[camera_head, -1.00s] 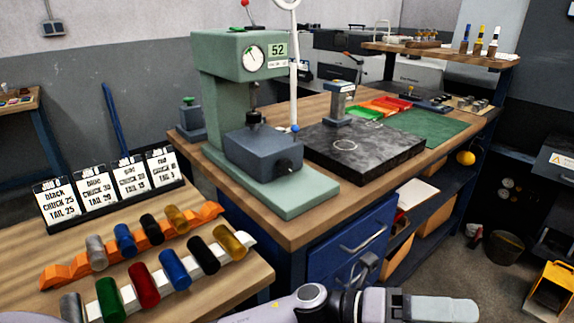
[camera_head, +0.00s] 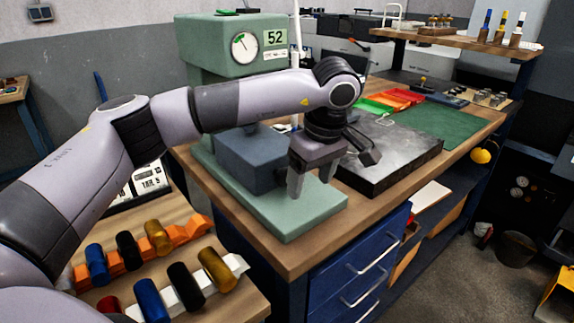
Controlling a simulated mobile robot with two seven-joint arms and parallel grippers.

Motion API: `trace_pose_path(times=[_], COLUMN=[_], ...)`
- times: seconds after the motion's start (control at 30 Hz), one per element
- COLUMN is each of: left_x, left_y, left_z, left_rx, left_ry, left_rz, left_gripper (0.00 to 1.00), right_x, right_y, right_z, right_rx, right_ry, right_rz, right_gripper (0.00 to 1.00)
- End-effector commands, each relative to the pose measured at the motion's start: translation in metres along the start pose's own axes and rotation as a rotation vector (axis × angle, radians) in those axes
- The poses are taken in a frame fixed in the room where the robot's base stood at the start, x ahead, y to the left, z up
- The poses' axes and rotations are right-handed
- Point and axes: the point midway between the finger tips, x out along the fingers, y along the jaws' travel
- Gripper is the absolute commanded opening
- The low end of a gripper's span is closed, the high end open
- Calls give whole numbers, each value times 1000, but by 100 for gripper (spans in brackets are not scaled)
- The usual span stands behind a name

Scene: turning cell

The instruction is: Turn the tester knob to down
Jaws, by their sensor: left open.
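The green tester (camera_head: 200,48) stands on the wooden bench with its round dial (camera_head: 244,46) and a "52" label facing me. Its dark blue-grey block (camera_head: 243,160) sits on the light green base plate (camera_head: 302,212). My left arm reaches across in front of the tester. My left gripper (camera_head: 312,178) points down with its fingers apart, just in front of the block's right end and above the base plate. The knob on the block's front is hidden behind the gripper, so its setting cannot be read. I cannot tell whether a finger touches it. My right gripper is not in view.
A black surface plate (camera_head: 402,160) lies right of the tester, with a green mat (camera_head: 436,124) and coloured trays (camera_head: 392,98) beyond. Coloured cylinders on a white rack (camera_head: 235,263) and an orange rack (camera_head: 200,226) stand at lower left. Blue drawers (camera_head: 345,255) are below the bench.

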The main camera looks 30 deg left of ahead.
Motion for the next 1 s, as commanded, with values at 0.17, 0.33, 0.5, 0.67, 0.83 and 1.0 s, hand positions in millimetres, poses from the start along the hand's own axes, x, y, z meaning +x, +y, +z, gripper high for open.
trace_pose_path(times=[0.17, 0.33, 0.5, 0.67, 0.83, 1.0], left_x=[-24, -17, 10, 31, 42, 43], left_y=[-7, -10, -11, -11, -11, -11], left_z=[-42, -52, -56, -59, -60, -61], left_rx=[-24, -31, -30, -30, -29, -29], left_ry=[145, 172, 169, 168, 168, 167], left_rz=[-20, -29, -31, -28, -26, -25], left_gripper=[71, 71, 71, 71, 71, 71], right_x=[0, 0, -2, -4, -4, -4], right_y=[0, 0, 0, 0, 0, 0], right_z=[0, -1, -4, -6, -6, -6], right_rx=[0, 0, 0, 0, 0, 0], right_ry=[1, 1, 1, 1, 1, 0], right_rz=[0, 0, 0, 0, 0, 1], right_gripper=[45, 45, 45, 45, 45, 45])
